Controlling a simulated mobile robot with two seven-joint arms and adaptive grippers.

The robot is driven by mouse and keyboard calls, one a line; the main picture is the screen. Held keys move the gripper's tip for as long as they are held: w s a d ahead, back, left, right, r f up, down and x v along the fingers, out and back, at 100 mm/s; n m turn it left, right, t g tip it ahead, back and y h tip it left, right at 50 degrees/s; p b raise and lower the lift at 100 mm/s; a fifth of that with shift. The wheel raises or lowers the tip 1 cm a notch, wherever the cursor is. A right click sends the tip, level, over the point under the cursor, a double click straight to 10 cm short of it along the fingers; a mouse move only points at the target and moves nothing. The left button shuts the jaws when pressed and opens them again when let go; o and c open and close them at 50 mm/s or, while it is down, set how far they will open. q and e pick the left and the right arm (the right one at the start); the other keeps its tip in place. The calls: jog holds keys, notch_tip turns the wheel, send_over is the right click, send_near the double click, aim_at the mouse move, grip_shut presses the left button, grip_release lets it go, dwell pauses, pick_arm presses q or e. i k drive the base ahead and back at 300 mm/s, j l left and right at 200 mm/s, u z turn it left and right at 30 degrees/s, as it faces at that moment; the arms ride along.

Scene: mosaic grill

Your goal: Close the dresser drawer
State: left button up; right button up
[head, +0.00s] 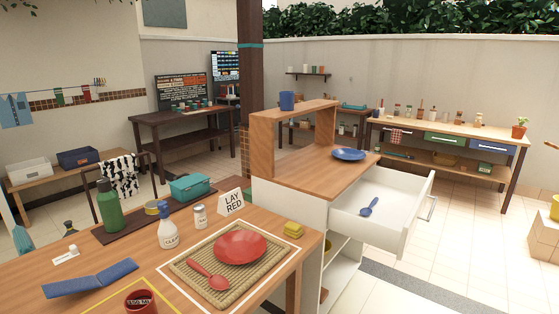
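The dresser (290,205) stands in the middle, white with a wooden top. Its white drawer (400,243) is pulled far out to the right. A blue spoon (369,206) lies inside the drawer. A metal bar handle (432,206) is on the drawer's front panel, at the right. Below the drawer is an open white compartment, partly hidden by the near table. Neither of my grippers shows in the head view.
A wooden table (215,291) with a red plate (240,246), bottles and a mat fills the front left, close to the dresser. A blue plate (348,154) and blue cup (287,101) are on the dresser.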

aim_at(392, 222)
jog(key=k+l+z, duration=0.15)
jog(key=l+z, duration=0.25)
jog(key=k+l+z, duration=0.15)
jog(key=z, duration=0.2)
